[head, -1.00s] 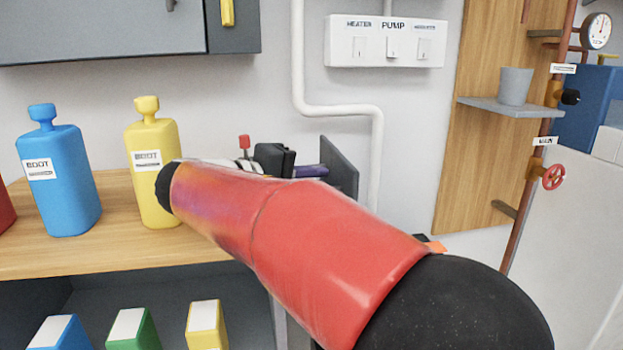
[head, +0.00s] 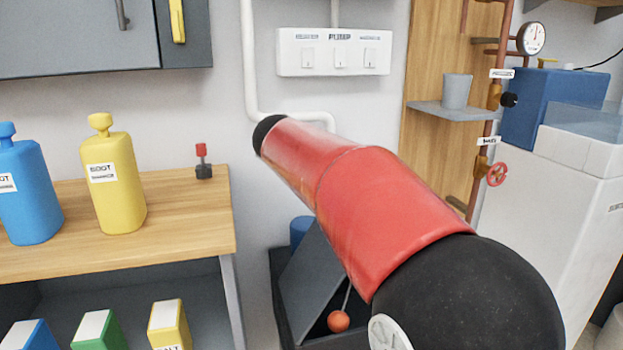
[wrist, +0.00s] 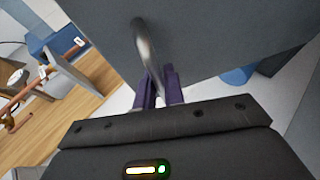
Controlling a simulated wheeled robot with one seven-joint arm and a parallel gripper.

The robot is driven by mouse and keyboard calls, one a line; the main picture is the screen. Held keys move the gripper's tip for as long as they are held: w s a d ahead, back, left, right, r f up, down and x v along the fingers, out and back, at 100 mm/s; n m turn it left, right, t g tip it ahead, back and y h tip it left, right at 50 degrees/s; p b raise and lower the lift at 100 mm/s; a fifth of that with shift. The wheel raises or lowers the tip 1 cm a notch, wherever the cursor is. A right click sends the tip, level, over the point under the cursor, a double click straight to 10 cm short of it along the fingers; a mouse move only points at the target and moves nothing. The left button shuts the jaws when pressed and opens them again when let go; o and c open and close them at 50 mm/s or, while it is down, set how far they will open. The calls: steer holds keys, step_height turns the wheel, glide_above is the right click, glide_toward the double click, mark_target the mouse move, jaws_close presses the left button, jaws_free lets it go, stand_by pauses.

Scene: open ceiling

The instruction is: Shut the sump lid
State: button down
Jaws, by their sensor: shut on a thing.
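The sump (head: 287,335) is a dark box on the floor right of the bench. Its grey lid (head: 312,275) stands tilted, partly open, with an orange ball on a rod (head: 339,321) showing in the opening. In the wrist view the lid (wrist: 230,35) fills the top, with a curved metal handle (wrist: 146,45) on it. My gripper (wrist: 161,82) has purple fingers shut on the handle's near end. In the head view my red arm hides the gripper and part of the lid.
The wooden bench (head: 190,225) carries a yellow bottle (head: 118,185), a blue bottle (head: 28,195) and a small red-topped switch (head: 203,160). A blue cylinder (head: 300,230) stands behind the lid. Pipework with a red valve wheel (head: 497,174) and a white cabinet (head: 550,215) are at right.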

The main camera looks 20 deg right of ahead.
steer(key=d+f+m+y+p, duration=0.1)
steer(key=d+f+y+p, duration=0.3)
steer(key=d+f, duration=0.8)
steer(key=d+f+m+y+b, duration=0.1)
steer(key=d+f+y+b, duration=0.5)
steer(key=f, duration=0.8)
steer(key=shift+d+f+g+b, duration=0.35)
steer(key=shift+d+b, duration=0.5)
steer(key=shift+d, duration=0.25)
steer(key=shift+s+f, duration=0.1)
steer(key=c, duration=1.8)
jaws_free()
steer(key=shift+f, duration=0.1)
